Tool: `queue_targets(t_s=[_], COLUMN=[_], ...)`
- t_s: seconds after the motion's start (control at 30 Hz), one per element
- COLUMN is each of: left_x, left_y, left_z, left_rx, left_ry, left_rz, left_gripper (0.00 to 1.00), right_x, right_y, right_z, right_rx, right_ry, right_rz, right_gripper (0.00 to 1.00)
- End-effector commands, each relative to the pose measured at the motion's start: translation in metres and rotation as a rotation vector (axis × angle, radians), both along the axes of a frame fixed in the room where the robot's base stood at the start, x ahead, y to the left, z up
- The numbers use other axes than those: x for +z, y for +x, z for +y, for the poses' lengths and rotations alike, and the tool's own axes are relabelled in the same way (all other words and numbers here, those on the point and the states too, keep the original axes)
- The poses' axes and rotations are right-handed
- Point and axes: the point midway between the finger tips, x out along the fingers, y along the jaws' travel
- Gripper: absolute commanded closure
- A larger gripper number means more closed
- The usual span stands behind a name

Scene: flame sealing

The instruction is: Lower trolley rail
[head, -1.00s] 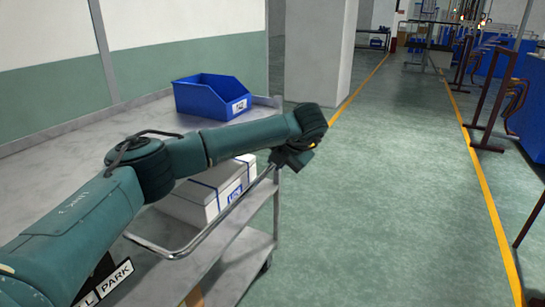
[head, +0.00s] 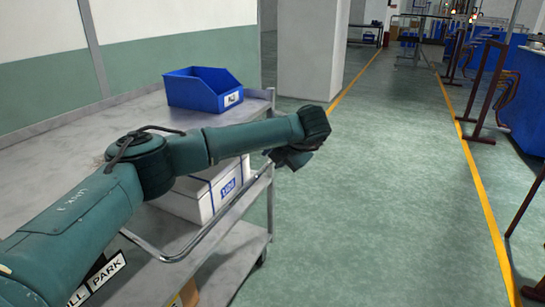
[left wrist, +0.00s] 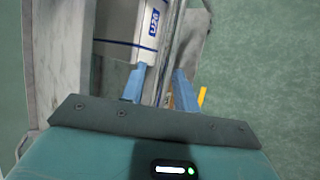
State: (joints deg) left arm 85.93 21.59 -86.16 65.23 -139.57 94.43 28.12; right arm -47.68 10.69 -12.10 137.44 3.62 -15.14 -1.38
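The trolley rail (head: 215,232) is a bent silver tube along the right side of the grey metal trolley (head: 245,262). Its far end passes close to my left gripper (head: 288,158), which hides part of it. In the left wrist view the rail (left wrist: 176,45) runs down toward the gap between the two blue fingers of my left gripper (left wrist: 159,88). The fingers are spread apart, and I see no clear contact with the rail. My right gripper is in neither view.
A white box with blue straps (head: 210,193) sits on the trolley beside the rail, partly behind my arm. A blue bin (head: 203,92) stands on the grey tabletop (head: 50,165). A pale pillar (head: 310,50) stands beyond. Green floor to the right is free.

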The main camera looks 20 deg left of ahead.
Motion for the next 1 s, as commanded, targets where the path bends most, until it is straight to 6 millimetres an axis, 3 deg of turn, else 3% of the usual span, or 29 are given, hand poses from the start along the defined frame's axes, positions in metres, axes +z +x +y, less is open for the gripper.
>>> queue_targets(t_s=[0.37,1.0], left_x=[0.003,0.085], left_y=[-0.002,-0.052], left_z=[0.000,-0.067], left_rx=[0.006,0.003], left_ry=[0.003,0.002], left_rz=[0.001,0.000], left_gripper=[0.64,0.64], right_x=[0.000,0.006], right_y=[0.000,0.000], right_z=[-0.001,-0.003], right_rx=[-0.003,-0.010], right_ry=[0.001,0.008], right_rz=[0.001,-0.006], right_gripper=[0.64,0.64])
